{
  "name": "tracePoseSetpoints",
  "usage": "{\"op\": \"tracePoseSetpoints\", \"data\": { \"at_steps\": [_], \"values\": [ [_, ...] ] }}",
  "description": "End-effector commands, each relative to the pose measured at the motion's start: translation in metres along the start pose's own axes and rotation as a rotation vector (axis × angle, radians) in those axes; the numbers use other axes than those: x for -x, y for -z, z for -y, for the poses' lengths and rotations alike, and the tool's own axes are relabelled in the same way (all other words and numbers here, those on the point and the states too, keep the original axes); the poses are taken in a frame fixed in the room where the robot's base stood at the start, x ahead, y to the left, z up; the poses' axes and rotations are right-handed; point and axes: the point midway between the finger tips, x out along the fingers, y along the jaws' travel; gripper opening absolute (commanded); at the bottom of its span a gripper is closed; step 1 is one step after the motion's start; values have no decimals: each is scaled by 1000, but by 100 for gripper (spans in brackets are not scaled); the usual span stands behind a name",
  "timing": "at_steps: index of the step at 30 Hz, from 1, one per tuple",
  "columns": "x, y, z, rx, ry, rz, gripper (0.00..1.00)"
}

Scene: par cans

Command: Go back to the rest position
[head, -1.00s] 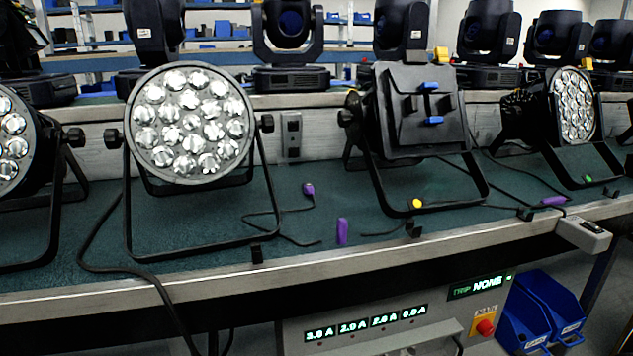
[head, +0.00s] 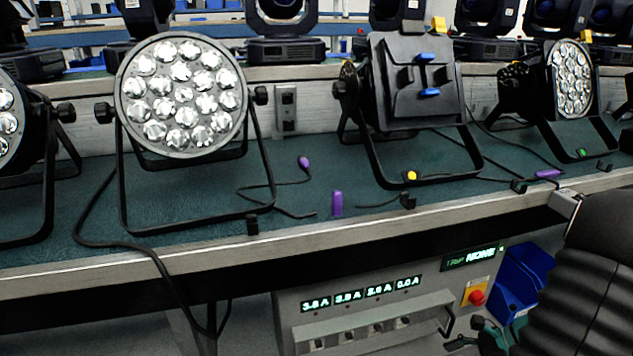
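My arm, dark and ribbed, shows at the lower right of the head view, in front of the bench's right end. What looks like my gripper (head: 478,336), black with teal parts, is small at the bottom edge, low in front of the control panel. Its fingers are too unclear to tell open from shut, and I see nothing held. Par cans stand on the green bench top: one faces me at left (head: 182,95), one shows its back in the middle (head: 415,85), and one stands at right (head: 572,80).
Black cables, a purple plug (head: 304,163) and a purple connector (head: 337,203) lie or stand on the bench. The bench's front edge (head: 330,228) runs across. Below are a panel with current readouts (head: 362,293), a red button (head: 477,297) and blue bins (head: 520,275).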

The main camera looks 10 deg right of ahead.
Motion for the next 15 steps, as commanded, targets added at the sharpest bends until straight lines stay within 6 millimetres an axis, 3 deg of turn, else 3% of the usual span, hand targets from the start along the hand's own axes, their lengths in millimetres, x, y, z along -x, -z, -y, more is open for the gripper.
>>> {"op": "tracePoseSetpoints", "data": {
  "at_steps": [3, 15],
  "values": [
    [6, -34, -13, 241, -92, -104, 73],
    [29, -126, -55, 950, -362, -393, 73]
  ]
}}
